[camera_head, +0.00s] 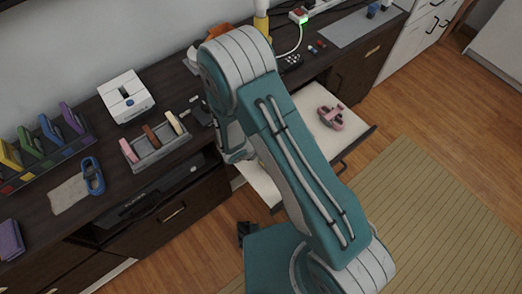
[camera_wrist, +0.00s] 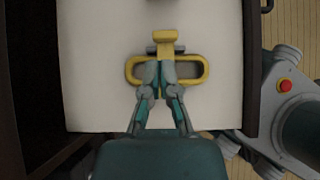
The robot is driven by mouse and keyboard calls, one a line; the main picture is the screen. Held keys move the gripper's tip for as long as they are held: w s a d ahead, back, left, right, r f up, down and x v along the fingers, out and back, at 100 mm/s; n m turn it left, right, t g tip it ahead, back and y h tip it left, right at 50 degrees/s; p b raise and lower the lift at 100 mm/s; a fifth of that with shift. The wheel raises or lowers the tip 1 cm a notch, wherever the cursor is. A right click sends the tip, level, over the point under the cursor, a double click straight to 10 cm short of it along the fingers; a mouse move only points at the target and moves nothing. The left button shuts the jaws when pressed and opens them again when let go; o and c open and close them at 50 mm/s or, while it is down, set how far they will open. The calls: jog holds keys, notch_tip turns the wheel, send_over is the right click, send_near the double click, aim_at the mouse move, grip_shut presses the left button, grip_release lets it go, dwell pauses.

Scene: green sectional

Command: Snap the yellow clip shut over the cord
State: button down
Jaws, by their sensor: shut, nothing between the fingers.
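The yellow clip (camera_wrist: 204,70) lies on the pale drawer bottom in the wrist view, with a loop on each side and a raised tab (camera_wrist: 165,36) at the far side. A short grey piece crosses beneath the tab; I cannot tell whether it is the cord. My gripper (camera_wrist: 159,74) is shut and empty, its fingertips over the middle of the clip. I cannot tell whether they touch it. In the head view my arm hides the clip.
The open drawer (camera_head: 352,136) also holds a pink object (camera_head: 331,117). On the dark counter are a grey tray of blocks (camera_head: 158,156), a white box (camera_head: 125,96), a blue looped object (camera_head: 93,177) and a divided rack (camera_head: 45,160). The floor by the mat (camera_head: 425,215) is clear.

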jog(key=d+y, duration=0.1)
jog(key=w+d+g, duration=0.1)
jog(key=d+f+y, duration=0.1)
jog(key=shift+w+d+g+y, duration=0.15)
jog(key=shift+g+y, duration=0.15)
jog(key=shift+w+d+f+g+y, duration=0.2)
jog(key=shift+g+y, duration=0.1)
jog(key=shift+y, duration=0.1)
jog(key=shift+f, duration=0.25)
jog(key=shift+w+d+f, duration=0.15)
jog(key=shift+w+f, duration=0.25)
jog(key=shift+f, duration=0.3)
jog(key=shift+w+d+f, duration=0.25)
jog(key=shift+d+f, duration=0.35)
jog(key=shift+f, duration=0.05)
jog(key=shift+s+f, duration=0.1)
notch_tip(320, 180, up, 16)
jog(key=shift+a+f, duration=0.15)
jog(key=shift+f, duration=0.1)
